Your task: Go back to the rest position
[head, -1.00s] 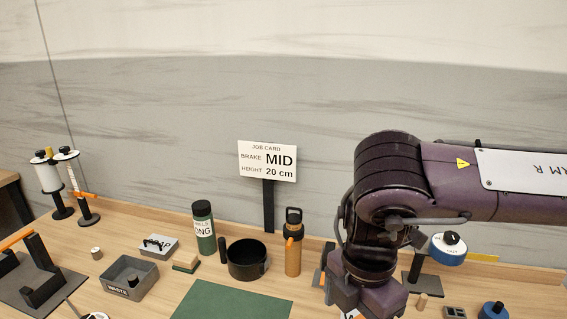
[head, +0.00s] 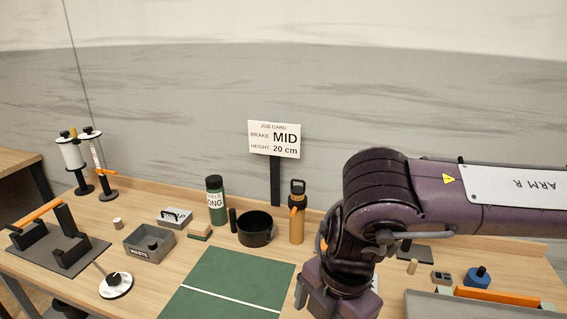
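My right arm (head: 450,196) comes in from the right and bends down at the elbow over the right part of the bench (head: 390,300). Its wrist end (head: 338,292) hangs at the bottom edge, just right of the green mat (head: 215,275). The fingertips are not clearly visible, so I cannot tell whether the gripper is open or holds anything. My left arm and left gripper are not in view. A job card (head: 274,139) on a post reads brake MID, height 20 cm.
A black pot (head: 255,230), orange bottle (head: 297,215) and green bottle (head: 217,200) stand behind the mat. A waste bin (head: 150,247), spool stand (head: 72,156) and black fixture (head: 60,245) are left. A grey tray (head: 440,306) with an orange bar (head: 497,297) is lower right.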

